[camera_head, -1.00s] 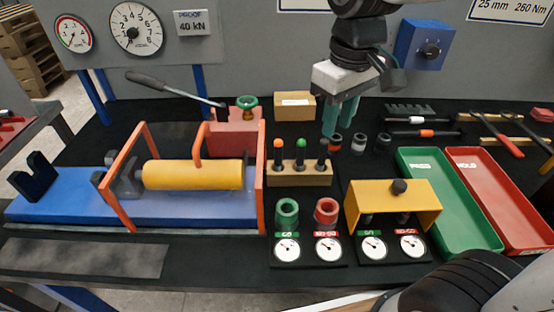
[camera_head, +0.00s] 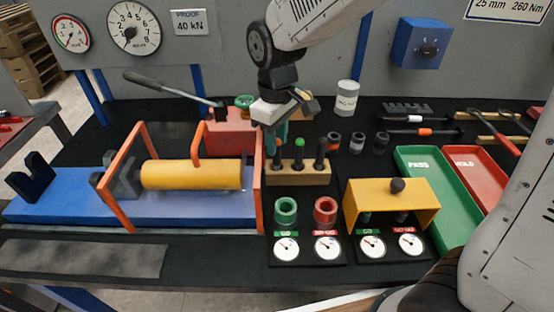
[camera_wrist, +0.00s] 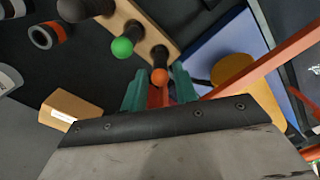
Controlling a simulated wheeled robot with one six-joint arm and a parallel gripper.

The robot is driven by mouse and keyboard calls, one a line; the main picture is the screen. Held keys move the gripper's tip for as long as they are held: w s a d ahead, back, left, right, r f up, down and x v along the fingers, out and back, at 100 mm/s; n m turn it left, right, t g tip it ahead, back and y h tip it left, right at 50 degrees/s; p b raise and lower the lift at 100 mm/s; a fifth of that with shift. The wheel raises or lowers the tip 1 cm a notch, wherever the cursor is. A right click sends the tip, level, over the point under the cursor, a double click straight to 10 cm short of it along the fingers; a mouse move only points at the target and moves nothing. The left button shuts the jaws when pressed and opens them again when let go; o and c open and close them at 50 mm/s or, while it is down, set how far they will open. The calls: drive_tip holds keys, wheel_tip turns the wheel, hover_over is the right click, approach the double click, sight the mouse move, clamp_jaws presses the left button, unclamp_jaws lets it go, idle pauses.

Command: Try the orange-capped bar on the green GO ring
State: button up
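My gripper (camera_head: 276,142) is over the left end of the wooden rack (camera_head: 312,179), pointing down. In the wrist view my gripper (camera_wrist: 160,90) has its green fingers apart, with the orange cap (camera_wrist: 160,76) between them and slightly beyond. I cannot tell whether they touch it. The green GO ring (camera_head: 285,211) sits in front of the rack, left of the red NO-GO ring (camera_head: 325,211).
A dark-capped bar (camera_head: 321,146) stands at the rack's right. The orange frame (camera_head: 259,180) of the blue press rises close left of the rack. A yellow bridge gauge (camera_head: 392,200) is at right front. Green (camera_head: 440,200) and red (camera_head: 478,178) trays lie farther right.

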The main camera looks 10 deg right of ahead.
drive_tip(key=shift+f, duration=0.9)
clamp_jaws()
drive_tip(key=shift+r, duration=0.15)
